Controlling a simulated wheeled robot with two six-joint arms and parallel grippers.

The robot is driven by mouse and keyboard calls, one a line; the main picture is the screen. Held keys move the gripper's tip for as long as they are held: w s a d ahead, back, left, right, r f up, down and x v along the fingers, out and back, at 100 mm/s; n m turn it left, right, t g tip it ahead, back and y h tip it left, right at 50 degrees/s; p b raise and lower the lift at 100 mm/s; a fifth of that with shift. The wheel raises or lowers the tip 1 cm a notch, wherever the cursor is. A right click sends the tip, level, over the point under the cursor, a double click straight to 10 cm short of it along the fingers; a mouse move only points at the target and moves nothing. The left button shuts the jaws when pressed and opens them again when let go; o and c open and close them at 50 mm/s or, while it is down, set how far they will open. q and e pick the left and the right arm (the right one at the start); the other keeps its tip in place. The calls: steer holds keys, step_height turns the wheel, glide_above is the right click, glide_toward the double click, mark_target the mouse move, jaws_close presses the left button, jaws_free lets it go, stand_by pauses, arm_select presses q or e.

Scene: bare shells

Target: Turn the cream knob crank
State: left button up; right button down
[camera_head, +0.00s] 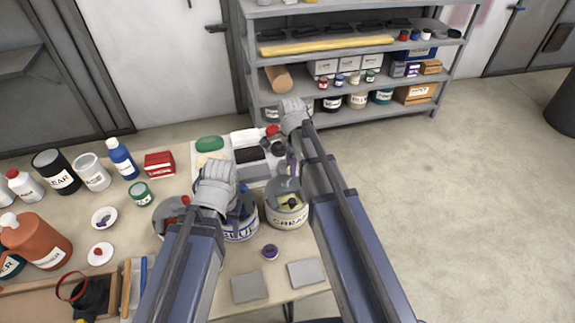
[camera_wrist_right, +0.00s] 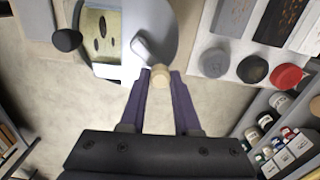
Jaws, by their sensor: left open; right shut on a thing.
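The cream-labelled can (camera_head: 287,217) stands on the table in front of my right arm. In the right wrist view a grey crank arm (camera_wrist_right: 144,48) lies across the grey can top and ends in a small cream knob (camera_wrist_right: 160,75). My right gripper (camera_wrist_right: 161,79) is shut on this knob, with one purple finger on each side. In the head view my right gripper (camera_head: 291,168) is over the cream can, and the knob is hard to make out. My left gripper (camera_head: 240,204) is open near the blue-labelled can (camera_head: 240,230), partly hidden by my wrist.
Jars and bottles, including a blue bottle (camera_head: 122,159), fill the left of the table. A stocked shelf (camera_head: 250,65) stands behind.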

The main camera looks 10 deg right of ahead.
steer(key=m, duration=0.2)
steer(key=s+d+m, duration=0.1)
steer(key=m, duration=0.1)
steer(key=shift+s, duration=0.2)
steer(key=shift+s+d+m, duration=0.1)
steer(key=shift+s+m, duration=0.2)
steer(key=shift+m, duration=0.7)
steer(key=shift+s+d+m, duration=0.1)
steer(key=shift+s+m, duration=0.2)
steer(key=shift+m, duration=0.7)
steer(key=c, duration=0.6)
jaws_free()
step_height(320, 180, up, 8)
steer(key=p, duration=0.7)
steer(key=shift+f+p, duration=0.1)
steer(key=shift+p, duration=0.3)
